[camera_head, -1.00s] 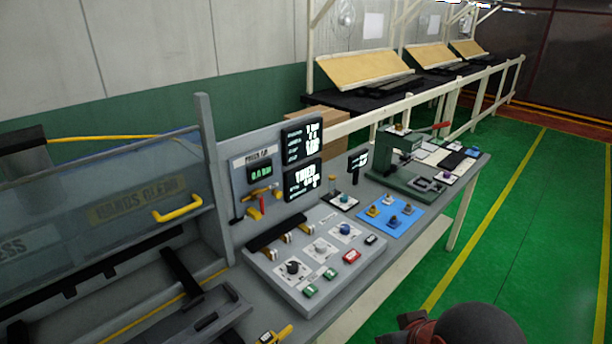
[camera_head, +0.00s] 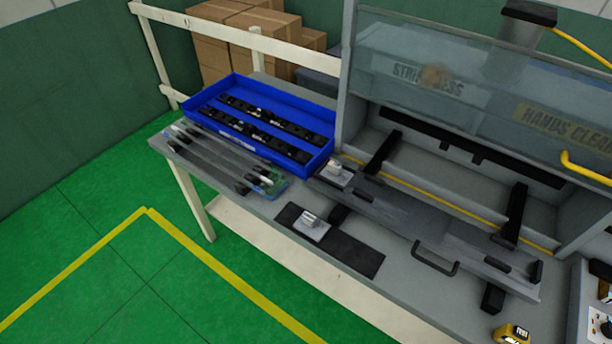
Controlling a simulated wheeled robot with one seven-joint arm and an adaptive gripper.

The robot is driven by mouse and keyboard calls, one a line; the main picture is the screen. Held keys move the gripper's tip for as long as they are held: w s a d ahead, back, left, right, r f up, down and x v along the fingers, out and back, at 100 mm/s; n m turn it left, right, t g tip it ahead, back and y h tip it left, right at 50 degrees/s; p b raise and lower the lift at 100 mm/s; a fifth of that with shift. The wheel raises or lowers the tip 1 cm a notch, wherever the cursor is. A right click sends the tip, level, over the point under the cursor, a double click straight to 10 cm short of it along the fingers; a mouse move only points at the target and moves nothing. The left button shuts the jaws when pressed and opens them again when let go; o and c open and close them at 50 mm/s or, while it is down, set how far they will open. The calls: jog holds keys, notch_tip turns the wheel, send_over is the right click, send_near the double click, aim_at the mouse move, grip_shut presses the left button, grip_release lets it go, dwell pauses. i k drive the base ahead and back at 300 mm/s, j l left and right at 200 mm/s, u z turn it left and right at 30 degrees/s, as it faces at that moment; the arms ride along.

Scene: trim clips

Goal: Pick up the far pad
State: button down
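Two small silver-grey blocks show on the bench. The farther block (camera_head: 337,171) sits at the left end of the grey sliding tray (camera_head: 400,212), beside the blue bin. The nearer block (camera_head: 311,221) sits on the black mat (camera_head: 352,254) near the bench's front edge. I cannot tell for certain whether either block is the far pad. My gripper is not in view.
A blue bin (camera_head: 323,163) holds black trim strips (camera_head: 262,139). Several long grey strips (camera_head: 215,160) lie in front of it. A press with a clear guard (camera_head: 440,75) stands behind the tray. A yellow tape measure (camera_head: 512,333) lies at lower right. Green floor (camera_head: 95,190) is clear.

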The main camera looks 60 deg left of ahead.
aim_at(334, 171)
jog(key=u, duration=2.05)
jog(key=i+j+u, duration=0.25)
jog(key=i, duration=0.55)
jog(key=i+u, duration=0.2)
jog(key=i, duration=0.6)
